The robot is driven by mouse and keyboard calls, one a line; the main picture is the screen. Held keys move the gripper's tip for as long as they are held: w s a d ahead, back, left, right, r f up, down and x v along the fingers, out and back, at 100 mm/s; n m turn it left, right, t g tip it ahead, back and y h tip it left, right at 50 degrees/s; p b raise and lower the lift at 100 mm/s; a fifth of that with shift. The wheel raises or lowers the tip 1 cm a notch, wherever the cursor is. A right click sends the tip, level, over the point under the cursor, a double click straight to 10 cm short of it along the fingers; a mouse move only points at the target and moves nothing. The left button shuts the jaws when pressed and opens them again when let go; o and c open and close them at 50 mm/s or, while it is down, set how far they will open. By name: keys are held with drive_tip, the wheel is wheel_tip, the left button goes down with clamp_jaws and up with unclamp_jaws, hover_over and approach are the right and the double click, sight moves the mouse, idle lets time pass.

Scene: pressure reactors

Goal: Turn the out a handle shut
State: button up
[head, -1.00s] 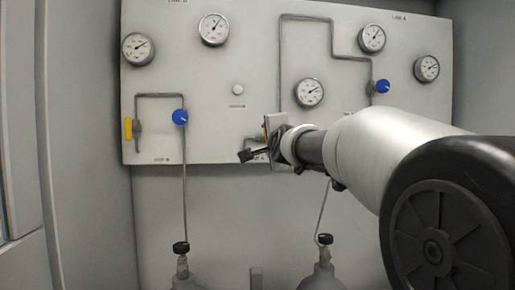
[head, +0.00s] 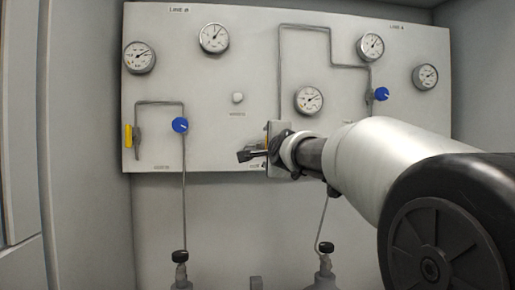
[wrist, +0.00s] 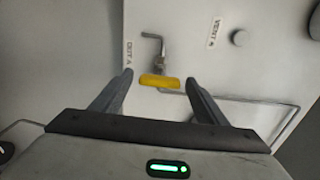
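The out A handle is a small yellow bar (wrist: 160,81) on a metal valve stem, beside the "OUT A" label (wrist: 128,56) in the wrist view. It lies crosswise in that view, between my two fingertips and beyond them. My gripper (wrist: 160,84) is open, with one finger on each side of the handle; I see no clear contact. In the head view my gripper (head: 252,154) is in front of the panel's lower middle. It hides most of the handle there; only a thin orange-yellow sliver shows.
The grey panel (head: 215,90) carries several gauges, thin pipes and blue knobs (head: 180,125). Another yellow handle (head: 128,135) stands upright at the panel's left. Two bottles with black knobs (head: 326,248) stand below. A "VENT" label (wrist: 214,33) and a round knob (wrist: 239,37) are close by.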

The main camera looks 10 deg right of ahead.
drive_tip(key=shift+s, duration=0.1)
drive_tip(key=s+b, duration=0.1)
drive_tip(key=s, duration=1.6)
drive_tip(key=shift+s, duration=0.1)
